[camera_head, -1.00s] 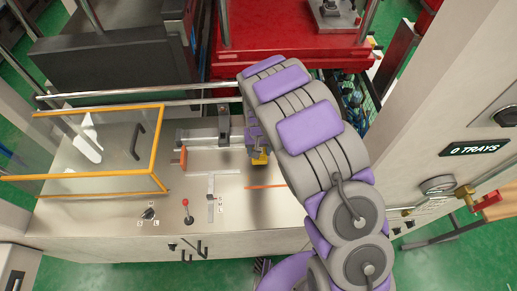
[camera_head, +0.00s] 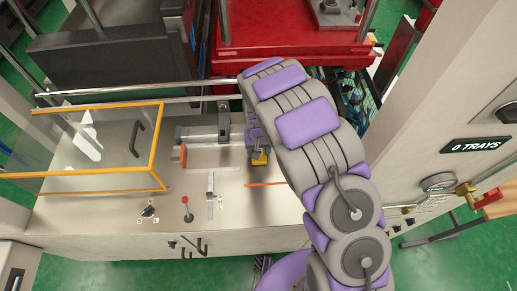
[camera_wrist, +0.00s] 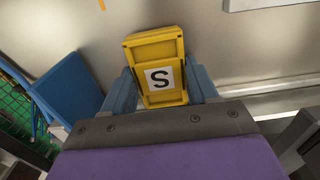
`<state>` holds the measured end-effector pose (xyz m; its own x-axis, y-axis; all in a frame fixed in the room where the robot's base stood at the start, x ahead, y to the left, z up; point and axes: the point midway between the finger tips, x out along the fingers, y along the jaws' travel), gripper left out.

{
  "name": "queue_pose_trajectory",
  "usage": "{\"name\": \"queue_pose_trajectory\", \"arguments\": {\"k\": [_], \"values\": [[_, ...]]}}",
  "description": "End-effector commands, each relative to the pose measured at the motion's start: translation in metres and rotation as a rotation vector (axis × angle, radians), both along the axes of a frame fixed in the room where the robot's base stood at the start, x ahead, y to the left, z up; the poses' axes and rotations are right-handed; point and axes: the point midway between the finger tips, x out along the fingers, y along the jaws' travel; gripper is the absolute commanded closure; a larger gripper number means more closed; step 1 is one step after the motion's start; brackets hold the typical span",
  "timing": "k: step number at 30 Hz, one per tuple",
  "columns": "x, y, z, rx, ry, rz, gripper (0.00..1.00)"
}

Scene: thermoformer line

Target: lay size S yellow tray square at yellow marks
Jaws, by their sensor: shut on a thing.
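The yellow tray (camera_wrist: 154,48) carries a white label with a black S and is held between the two blue fingers of my gripper (camera_wrist: 162,85) in the wrist view. It looks slightly tilted in that view. In the head view the yellow tray (camera_head: 260,157) shows as a small yellow patch below my gripper (camera_head: 256,143), over the pale worktop and partly hidden by my arm. An orange line (camera_head: 266,184) lies on the worktop just below it in the picture. A small yellow-orange stripe (camera_wrist: 101,4) shows at the top edge of the wrist view. I cannot tell whether the tray touches the worktop.
A hinged clear guard with an orange frame (camera_head: 154,140) stands at the left of the worktop (camera_head: 110,212). A red-knobbed lever (camera_head: 187,208) and a slide scale (camera_head: 210,195) are near the front. A red press (camera_head: 285,38) is behind. A blue object (camera_wrist: 68,88) lies left in the wrist view.

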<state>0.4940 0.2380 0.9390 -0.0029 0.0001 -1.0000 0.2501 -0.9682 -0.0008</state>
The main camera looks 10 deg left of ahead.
Motion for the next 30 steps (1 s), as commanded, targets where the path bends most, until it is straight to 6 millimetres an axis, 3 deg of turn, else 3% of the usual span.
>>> {"name": "queue_pose_trajectory", "arguments": {"k": [7, 8, 16, 25, 30], "values": [[0.000, 0.000, -0.006, 0.000, 0.000, 0.000, 0.90], [0.000, 0.000, -0.006, 0.000, 0.000, 0.000, 0.40], [0.000, 0.000, -0.006, 0.000, 0.000, 0.000, 0.14], [0.000, 0.000, -0.004, 0.000, -0.001, 0.000, 0.12], [0.001, 0.001, 0.013, 0.001, -0.005, 0.001, 0.12]]}}
